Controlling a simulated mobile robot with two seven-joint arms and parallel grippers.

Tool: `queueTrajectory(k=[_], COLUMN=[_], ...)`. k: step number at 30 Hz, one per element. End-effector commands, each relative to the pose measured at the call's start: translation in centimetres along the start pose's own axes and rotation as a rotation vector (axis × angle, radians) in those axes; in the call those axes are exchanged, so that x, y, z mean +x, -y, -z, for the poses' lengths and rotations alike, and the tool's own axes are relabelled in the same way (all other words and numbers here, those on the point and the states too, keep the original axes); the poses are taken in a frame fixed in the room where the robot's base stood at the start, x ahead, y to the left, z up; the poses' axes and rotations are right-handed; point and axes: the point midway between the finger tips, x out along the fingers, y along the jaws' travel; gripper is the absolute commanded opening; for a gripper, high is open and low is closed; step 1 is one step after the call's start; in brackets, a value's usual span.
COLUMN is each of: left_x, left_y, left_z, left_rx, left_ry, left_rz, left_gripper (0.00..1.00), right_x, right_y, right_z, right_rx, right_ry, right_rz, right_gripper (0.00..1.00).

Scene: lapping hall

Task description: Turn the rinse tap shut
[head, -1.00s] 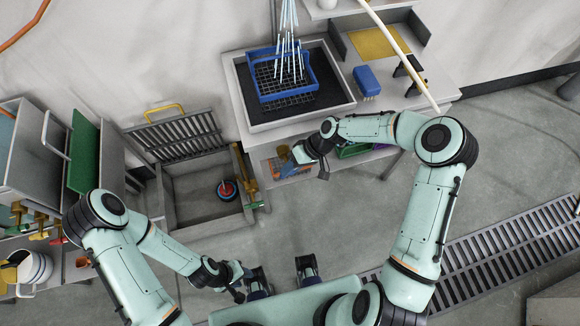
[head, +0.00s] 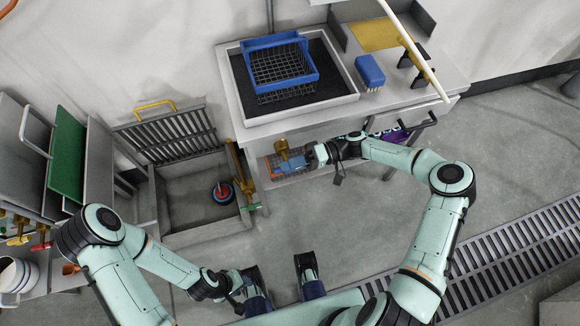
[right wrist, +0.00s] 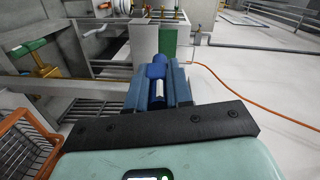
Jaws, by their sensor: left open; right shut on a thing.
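No water falls into the blue basket (head: 282,68) in the sink (head: 345,101). My left gripper (head: 240,303) is open and empty, low near my base.
An orange wire basket (right wrist: 22,145) stands below the bench. A brass valve with a green handle (head: 250,207) is on the floor pit's edge. Other taps (head: 20,232) are at the far left.

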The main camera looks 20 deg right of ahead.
Motion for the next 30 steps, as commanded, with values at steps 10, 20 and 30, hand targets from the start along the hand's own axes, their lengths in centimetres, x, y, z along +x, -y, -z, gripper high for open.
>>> queueTrajectory(k=[10, 20, 30], left_x=[0.77, 0.77, 0.78], left_y=[0.06, 0.05, 0.07], left_z=[0.5, 0.53, 0.52], left_rx=[0.002, 0.002, 0.002], left_ry=[-0.014, -0.015, -0.014], left_rz=[-0.004, -0.004, -0.004], left_gripper=[0.42, 0.42, 0.42], right_x=[0.03, 0.08, 0.08], right_y=[-0.08, 0.0, -0.03], right_z=[-0.08, -0.11, -0.1], right_rx=[0.0, 0.001, 0.001], right_ry=[-0.015, -0.015, -0.015], right_rz=[0.089, 0.096, 0.094], right_gripper=[0.0, 0.0, 0.45])
